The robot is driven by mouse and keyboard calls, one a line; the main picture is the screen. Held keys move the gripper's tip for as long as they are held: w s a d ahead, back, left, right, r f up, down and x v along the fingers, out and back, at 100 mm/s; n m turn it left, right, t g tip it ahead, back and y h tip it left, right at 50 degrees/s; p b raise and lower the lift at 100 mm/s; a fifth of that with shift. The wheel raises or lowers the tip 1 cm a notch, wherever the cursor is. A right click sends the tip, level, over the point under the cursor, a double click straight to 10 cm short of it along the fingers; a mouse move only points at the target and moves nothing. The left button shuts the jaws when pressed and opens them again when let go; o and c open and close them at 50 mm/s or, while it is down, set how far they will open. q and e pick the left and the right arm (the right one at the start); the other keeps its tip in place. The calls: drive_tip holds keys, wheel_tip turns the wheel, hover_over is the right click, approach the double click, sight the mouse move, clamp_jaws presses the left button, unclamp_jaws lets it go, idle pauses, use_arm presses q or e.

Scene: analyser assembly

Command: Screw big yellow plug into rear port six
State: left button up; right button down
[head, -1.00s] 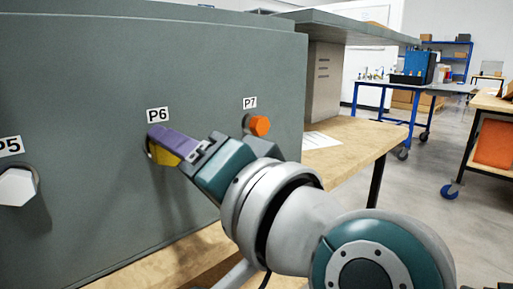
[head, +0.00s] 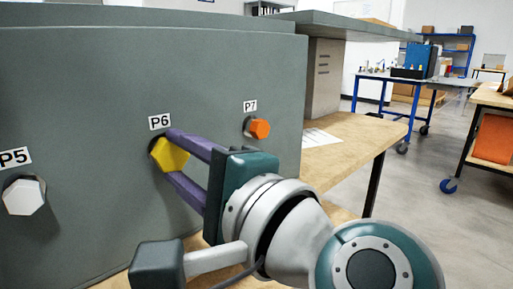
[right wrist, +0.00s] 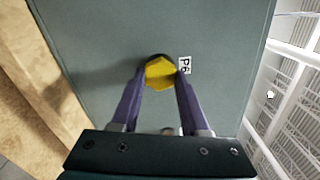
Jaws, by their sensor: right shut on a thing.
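The yellow hexagonal plug (head: 170,156) sits at the port marked P6 on the grey analyser panel (head: 90,95). It also shows in the right wrist view (right wrist: 160,73), just beside the P6 label. My right gripper (head: 168,153) has its two purple fingers on either side of the plug, shut on it. In the right wrist view the fingertips (right wrist: 160,72) meet the plug's left and right sides. How deep the plug sits in the port is hidden. My left gripper is not in view.
A white hexagonal plug (head: 24,196) is at P5, left of P6. A small orange plug (head: 259,128) is at P7, right of P6 and close to my right arm. The analyser stands on a wooden bench (head: 350,145).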

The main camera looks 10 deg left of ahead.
drive_tip(key=m+p, duration=0.1)
drive_tip(key=m, duration=0.2)
drive_tip(key=m+p, duration=0.1)
drive_tip(key=m, duration=0.2)
drive_tip(key=c, duration=0.8)
unclamp_jaws()
drive_tip(key=shift+r, duration=0.15)
drive_tip(key=o, duration=0.3)
drive_tip(key=shift+s+a, duration=0.1)
drive_tip(key=shift+a, duration=0.05)
drive_tip(key=shift+o, duration=1.2)
drive_tip(key=shift+f, duration=0.2)
drive_tip(key=shift+d, duration=0.25)
